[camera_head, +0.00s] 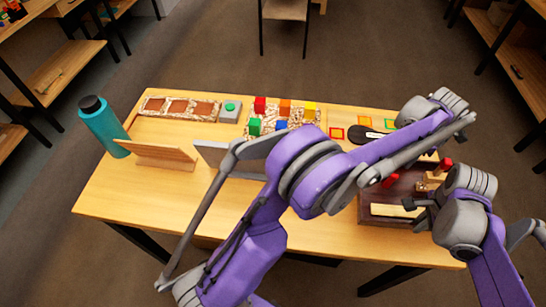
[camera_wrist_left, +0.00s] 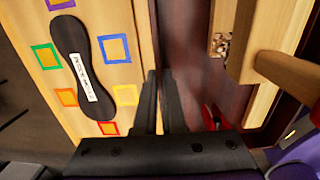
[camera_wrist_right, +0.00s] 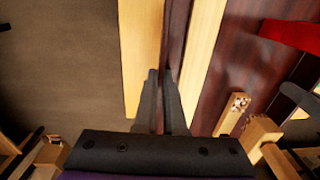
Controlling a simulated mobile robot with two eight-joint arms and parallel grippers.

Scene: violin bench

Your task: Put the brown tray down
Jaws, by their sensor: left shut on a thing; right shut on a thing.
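The brown tray (camera_head: 407,187) is at the right end of the table, partly hidden by my arms. It holds a pale wood bar (camera_head: 395,211), wooden parts (camera_wrist_left: 290,70) and something red (camera_wrist_right: 297,34). In the left wrist view, my left gripper (camera_wrist_left: 160,76) is shut on the tray's wall beside the panel with coloured squares. In the right wrist view, my right gripper (camera_wrist_right: 163,74) is shut on the tray's wall close to the table's edge. I cannot tell whether the tray's bottom touches the table.
A black item with a white label (camera_wrist_left: 80,65) lies on the coloured-square panel beside the tray. A teal bottle (camera_head: 104,128), a wooden stand (camera_head: 165,157), a slotted board (camera_head: 180,107), a green button (camera_head: 230,111) and coloured blocks (camera_head: 285,108) are further left. The front left tabletop is clear.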

